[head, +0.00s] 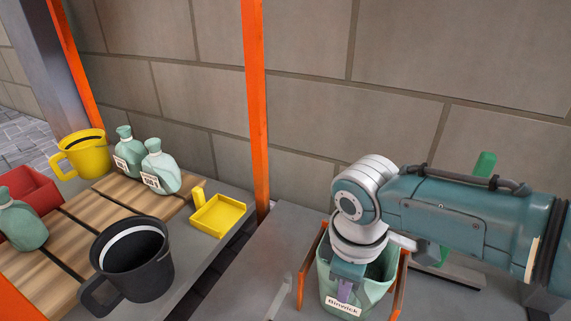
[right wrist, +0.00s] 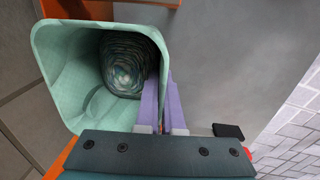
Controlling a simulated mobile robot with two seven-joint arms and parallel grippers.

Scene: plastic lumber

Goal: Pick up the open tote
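The open tote (head: 378,290) is a pale green, open-topped bin with a "Binwick" label on its near side. It stands upright on the grey surface at lower right in the head view, between orange side bars. In the right wrist view the tote (right wrist: 70,65) shows its open mouth and a patterned, rounded inside. My right gripper (head: 345,290) is at the tote's near rim, pointing down. In the right wrist view its purple fingers (right wrist: 162,105) are close together, one on each side of the tote's wall. My left gripper is not in view.
A black mug (head: 133,262), yellow mug (head: 80,155), green bottles (head: 160,168), red bin (head: 30,190) and yellow tray (head: 217,215) stand at left. An orange post (head: 255,110) rises mid-view before a block wall. A green-handled tool (head: 484,165) is behind my right arm.

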